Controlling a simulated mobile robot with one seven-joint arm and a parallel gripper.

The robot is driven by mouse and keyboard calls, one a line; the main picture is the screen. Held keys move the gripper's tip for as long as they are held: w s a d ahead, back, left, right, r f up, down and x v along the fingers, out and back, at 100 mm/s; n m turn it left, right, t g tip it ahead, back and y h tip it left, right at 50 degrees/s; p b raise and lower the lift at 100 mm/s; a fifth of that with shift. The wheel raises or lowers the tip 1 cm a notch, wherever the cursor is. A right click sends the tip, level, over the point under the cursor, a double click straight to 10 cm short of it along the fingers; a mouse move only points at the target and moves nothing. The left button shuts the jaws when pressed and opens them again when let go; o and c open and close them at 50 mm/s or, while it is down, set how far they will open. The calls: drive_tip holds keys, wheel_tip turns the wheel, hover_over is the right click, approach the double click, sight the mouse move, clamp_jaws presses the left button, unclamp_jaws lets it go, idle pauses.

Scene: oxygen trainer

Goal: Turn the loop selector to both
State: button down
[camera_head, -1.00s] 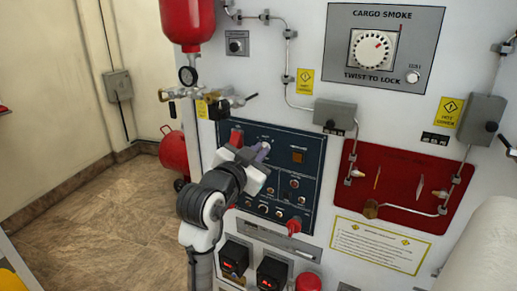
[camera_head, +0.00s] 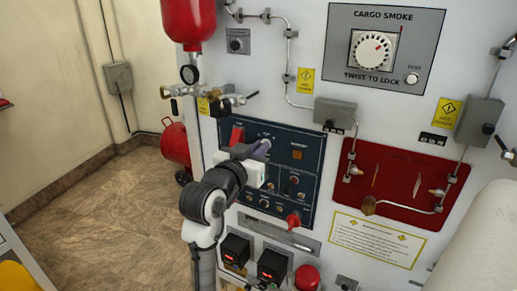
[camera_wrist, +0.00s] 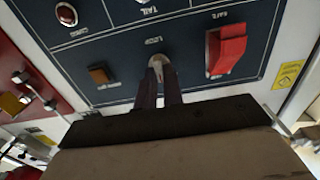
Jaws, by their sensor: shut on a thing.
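The loop selector (camera_wrist: 157,62) is a small pale metallic knob on a dark blue panel (camera_head: 313,150). In the wrist view it sits below a small upside-down label, between an amber square and a red switch. My gripper (camera_wrist: 159,78) is shut on it, with a dark finger on each side. The fingers hide part of the knob, and I cannot tell which position it points to. In the head view my gripper (camera_head: 262,147) reaches the upper part of the panel and hides the selector.
A red guarded switch (camera_wrist: 226,50) stands close beside the fingers; it also shows in the head view (camera_head: 237,135). An amber square (camera_wrist: 100,75) is on the other side. A red knob (camera_head: 293,219) sticks out at the panel's lower right.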

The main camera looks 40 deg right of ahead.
drive_tip(key=c, duration=1.5)
unclamp_jaws()
drive_tip(key=b+v, duration=0.3)
drive_tip(key=v, duration=1.1)
drive_tip(key=shift+d+f+b, duration=0.1)
drive_tip(key=shift+b, duration=0.25)
